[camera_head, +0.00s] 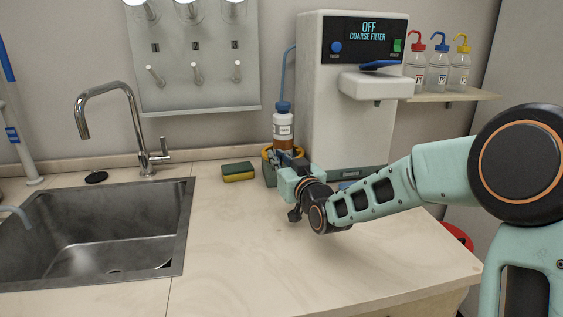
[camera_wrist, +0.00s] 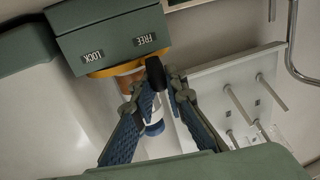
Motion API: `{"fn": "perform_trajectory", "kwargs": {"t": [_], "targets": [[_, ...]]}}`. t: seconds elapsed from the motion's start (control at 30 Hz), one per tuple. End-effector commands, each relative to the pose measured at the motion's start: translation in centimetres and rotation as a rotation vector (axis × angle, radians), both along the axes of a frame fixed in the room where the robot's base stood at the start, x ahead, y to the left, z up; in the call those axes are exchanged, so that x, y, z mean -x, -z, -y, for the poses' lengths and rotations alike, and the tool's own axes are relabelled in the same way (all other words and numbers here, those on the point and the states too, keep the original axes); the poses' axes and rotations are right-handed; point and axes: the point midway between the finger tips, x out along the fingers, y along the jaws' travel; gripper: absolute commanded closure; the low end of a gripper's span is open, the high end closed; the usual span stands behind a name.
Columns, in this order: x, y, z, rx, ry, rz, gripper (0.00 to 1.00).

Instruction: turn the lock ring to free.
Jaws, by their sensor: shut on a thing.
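The lock ring (camera_head: 267,154) is an orange-yellow collar around the foot of a brown bottle with a white label and blue cap (camera_head: 283,127). In the wrist view the ring (camera_wrist: 112,71) shows under a grey-green block (camera_wrist: 112,38) marked LOCK and FREE. My gripper (camera_head: 288,161) is at the ring's front right in the head view. In the wrist view its blue-padded fingers (camera_wrist: 165,80) are closed around the ring's dark tab (camera_wrist: 154,70), on the FREE side of the block. The fingers hide part of the ring and bottle.
The white spectrometer (camera_head: 330,120) stands behind, its screen reading OFF, COARSE FILTER. A sponge (camera_head: 238,172) lies left of the ring, and a sink (camera_head: 95,235) and tap (camera_head: 135,120) stand farther left. Wash bottles (camera_head: 438,65) stand on a right shelf. The front counter is clear.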

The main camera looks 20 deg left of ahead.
Motion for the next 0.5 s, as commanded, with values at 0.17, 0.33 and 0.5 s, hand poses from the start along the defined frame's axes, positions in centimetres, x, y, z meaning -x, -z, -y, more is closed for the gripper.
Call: {"fn": "perform_trajectory", "kwargs": {"t": [0.17, 0.33, 0.5], "targets": [[0.31, 0.28, -0.45, 0.002, -0.008, -0.006, 1.00], [0.32, 0.27, -0.46, 0.002, -0.008, -0.006, 1.00], [0.31, 0.28, -0.45, 0.002, -0.008, -0.006, 0.82]]}}
